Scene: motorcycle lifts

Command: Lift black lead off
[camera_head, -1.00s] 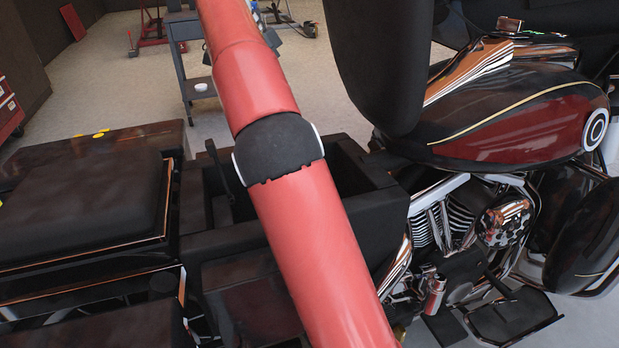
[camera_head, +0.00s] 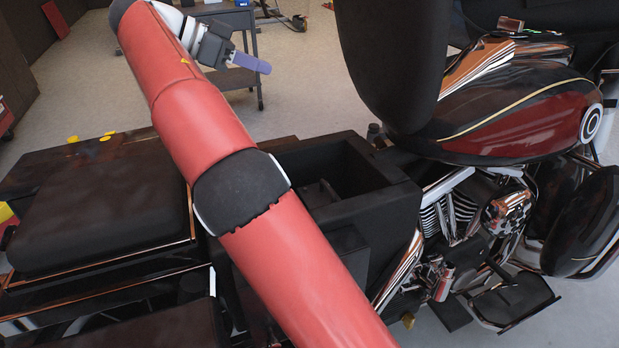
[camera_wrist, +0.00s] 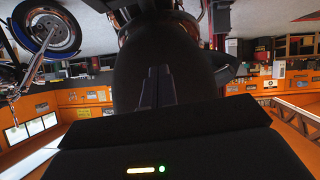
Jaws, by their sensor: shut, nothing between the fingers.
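I cannot make out the black lead for certain. An open black box (camera_head: 396,192) sits on the motorcycle behind the tank, with dark shapes (camera_head: 322,192) inside; my red arm crosses in front of its left part. My gripper (camera_head: 262,66) is at the top of the head view, up and behind the box, well apart from it, with purple-blue fingertips pointing right. In the wrist view my gripper (camera_wrist: 155,88) shows as two dark fingers close together, with nothing seen between them, against a large black surface (camera_wrist: 187,85).
The motorcycle's dark red tank (camera_head: 510,115) and chrome engine (camera_head: 450,210) lie right. A tall black part (camera_head: 385,60) rises beside the box. A black seat (camera_head: 100,205) lies left. A grey cart (camera_head: 255,82) stands behind on open floor (camera_head: 290,105).

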